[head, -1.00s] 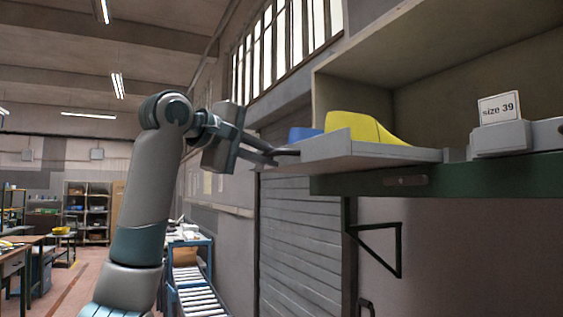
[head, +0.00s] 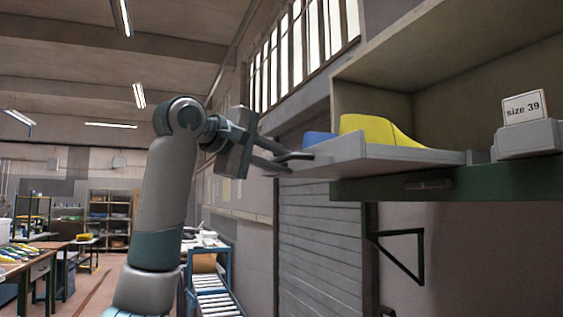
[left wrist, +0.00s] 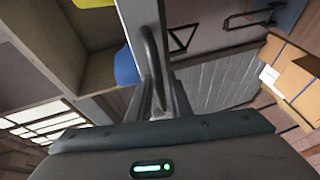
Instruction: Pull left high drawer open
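The left high drawer (head: 385,162) is a light grey tray standing out from the shelf unit at the right of the head view. A yellow shoe last (head: 375,131) and a blue one (head: 319,139) lie in it. Its dark loop handle (left wrist: 152,62) shows in the left wrist view. My left gripper (head: 287,160) is at this handle. Its two fingers stand apart on either side of the handle, with a gap showing between them; any touch is unclear. My right gripper is not in view.
A grey drawer front with a "size 39" card (head: 522,108) is at the right, on the green shelf beam (head: 460,184). A black bracket (head: 403,258) is below. A blue-framed roller conveyor (head: 213,293) and workbenches stand behind my left arm.

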